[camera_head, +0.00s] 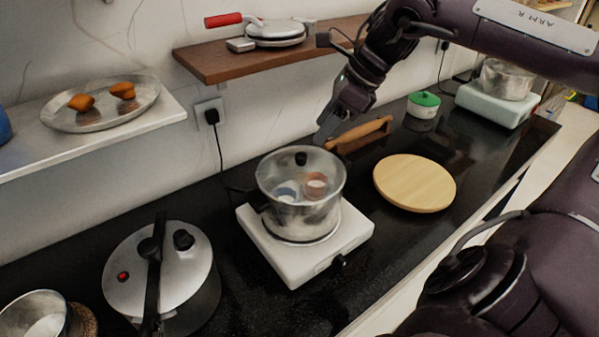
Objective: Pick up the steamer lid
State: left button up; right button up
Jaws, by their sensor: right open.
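The steamer lid (282,165) looks like clear glass with a black knob (301,158). It sits on the steamer pot (325,205), which stands on a white hot plate (303,262) in the middle of the counter. Small cups show through the lid. My right gripper (328,130) comes down from the upper right. Its fingertips are above and slightly right of the knob in the picture, apart from the lid. It is open and holds nothing. My left gripper is not in view.
A round wooden board (414,183) lies to the right. A pressure cooker (180,262) stands at front left. A wooden shelf (215,62) and a white shelf (100,140) jut from the wall.

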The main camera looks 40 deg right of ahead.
aim_at(301, 155)
jog(key=shift+x, duration=0.8)
jog(key=p+x, duration=0.2)
jog(key=x, duration=0.3)
jog(key=shift+a+f, duration=0.15)
jog(key=shift+f, duration=0.05)
jog(key=shift+w+a+f, duration=0.1)
jog(key=shift+w+f, duration=0.15)
jog(key=shift+f, duration=0.15)
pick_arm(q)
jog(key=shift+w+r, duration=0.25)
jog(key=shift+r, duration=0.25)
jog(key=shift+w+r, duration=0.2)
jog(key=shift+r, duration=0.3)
pick_arm(e)
grip_shut()
